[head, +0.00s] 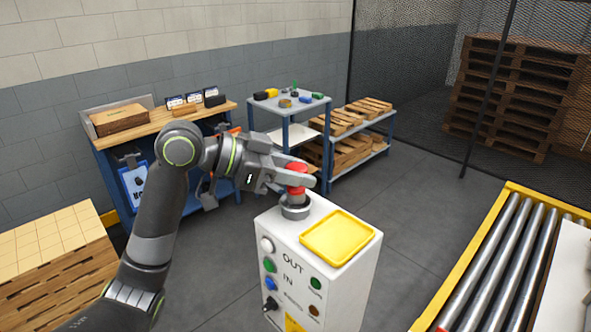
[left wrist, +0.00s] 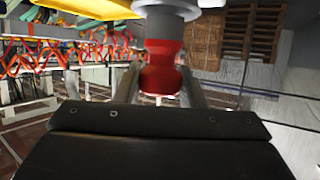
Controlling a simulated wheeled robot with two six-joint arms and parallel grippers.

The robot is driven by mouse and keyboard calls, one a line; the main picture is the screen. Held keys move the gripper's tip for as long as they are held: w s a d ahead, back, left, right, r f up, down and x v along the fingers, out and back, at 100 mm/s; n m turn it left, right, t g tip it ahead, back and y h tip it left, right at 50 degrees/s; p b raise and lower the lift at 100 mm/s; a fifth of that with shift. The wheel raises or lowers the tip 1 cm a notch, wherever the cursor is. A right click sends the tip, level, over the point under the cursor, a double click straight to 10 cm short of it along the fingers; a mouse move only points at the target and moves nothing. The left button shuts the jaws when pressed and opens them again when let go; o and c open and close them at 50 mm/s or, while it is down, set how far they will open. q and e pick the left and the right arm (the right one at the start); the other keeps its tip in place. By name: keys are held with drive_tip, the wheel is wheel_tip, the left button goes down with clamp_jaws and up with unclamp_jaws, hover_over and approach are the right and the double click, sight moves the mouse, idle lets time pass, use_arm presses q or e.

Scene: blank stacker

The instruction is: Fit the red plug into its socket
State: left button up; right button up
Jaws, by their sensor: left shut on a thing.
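The red plug (head: 297,182) is upright between the fingers of my left gripper (head: 292,178), directly above the grey round socket (head: 295,208) on top of the white control box. My left gripper is shut on the plug. In the left wrist view the red plug (left wrist: 161,66) sits between the two fingers, and its far end meets the grey socket (left wrist: 166,12). I cannot tell how deep the plug is in the socket. My right gripper is not in view.
The white box (head: 338,290) has a yellow tray (head: 341,237) beside the socket and buttons on its front. A roller conveyor (head: 480,262) stands at the right. A workbench (head: 160,125) and a blue cart (head: 290,103) stand behind.

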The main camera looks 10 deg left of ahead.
use_arm(q)
drive_tip(key=shift+f, duration=0.2)
drive_tip(key=shift+f+b, duration=0.35)
drive_tip(key=shift+b, duration=0.05)
drive_tip(key=shift+f+b, duration=0.45)
drive_tip(key=shift+f, duration=0.2)
idle(0.4)
drive_tip(key=o, duration=1.1)
drive_tip(key=shift+a+r, duration=0.1)
drive_tip(key=shift+b+v, duration=2.35)
drive_tip(key=shift+v, duration=6.25)
